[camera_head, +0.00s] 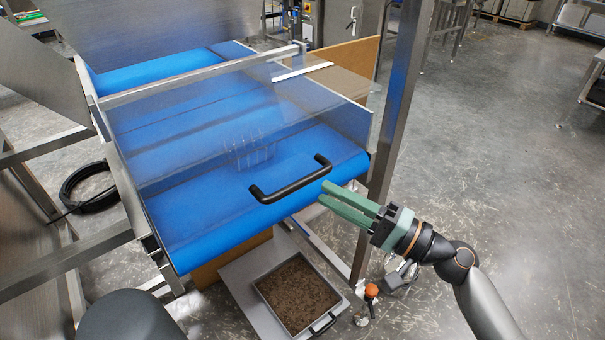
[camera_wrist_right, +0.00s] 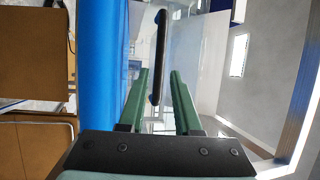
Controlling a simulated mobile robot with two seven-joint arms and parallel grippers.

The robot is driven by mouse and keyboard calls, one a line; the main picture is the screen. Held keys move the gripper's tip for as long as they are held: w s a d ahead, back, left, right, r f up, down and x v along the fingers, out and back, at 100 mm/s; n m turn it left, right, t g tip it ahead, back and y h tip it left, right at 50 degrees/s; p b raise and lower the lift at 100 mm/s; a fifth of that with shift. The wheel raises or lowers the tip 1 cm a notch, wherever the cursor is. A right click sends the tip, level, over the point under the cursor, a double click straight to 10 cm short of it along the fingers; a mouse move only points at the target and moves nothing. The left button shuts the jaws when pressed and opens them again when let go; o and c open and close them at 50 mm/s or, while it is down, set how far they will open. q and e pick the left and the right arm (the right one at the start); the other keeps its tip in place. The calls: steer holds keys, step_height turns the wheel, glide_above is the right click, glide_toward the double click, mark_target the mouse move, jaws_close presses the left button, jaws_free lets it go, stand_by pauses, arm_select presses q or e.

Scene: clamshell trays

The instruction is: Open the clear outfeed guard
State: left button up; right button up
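The clear outfeed guard (camera_head: 205,125) lies down over the blue conveyor belt, below a metal crossbar. Its black bar handle (camera_head: 290,185) is at the front edge. My right gripper (camera_head: 322,193) has green fingers and points left toward the handle, just right of and below its right end. In the right wrist view the fingers (camera_wrist_right: 159,72) stand apart with nothing between them. The handle (camera_wrist_right: 161,45) shows upright ahead, lined up with the gap and seemingly beyond the fingertips. My left gripper is not in view.
A steel post (camera_head: 393,120) stands behind my right gripper. A tray of brown granules (camera_head: 318,331) sits low under the belt's front end. An orange knob (camera_head: 371,290) is near the post's foot. A black cable coil (camera_head: 72,190) lies at left.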

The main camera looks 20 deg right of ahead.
mark_target(307, 184)
steer(key=p+x, duration=0.1)
steer(key=x, duration=0.4)
steer(key=shift+w+a+r, duration=0.15)
steer(key=shift+w+a, duration=0.05)
steer(key=shift+w, duration=0.05)
steer(key=shift+w+a+p, duration=0.3)
steer(key=shift+p, duration=0.05)
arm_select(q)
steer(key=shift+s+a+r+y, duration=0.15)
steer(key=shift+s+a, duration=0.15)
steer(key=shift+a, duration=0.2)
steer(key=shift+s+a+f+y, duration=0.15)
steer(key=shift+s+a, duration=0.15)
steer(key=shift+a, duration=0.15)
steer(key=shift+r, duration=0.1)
arm_select(e)
steer(key=c, duration=0.5)
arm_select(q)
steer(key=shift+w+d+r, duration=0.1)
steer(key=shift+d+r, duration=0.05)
arm_select(e)
jaws_close()
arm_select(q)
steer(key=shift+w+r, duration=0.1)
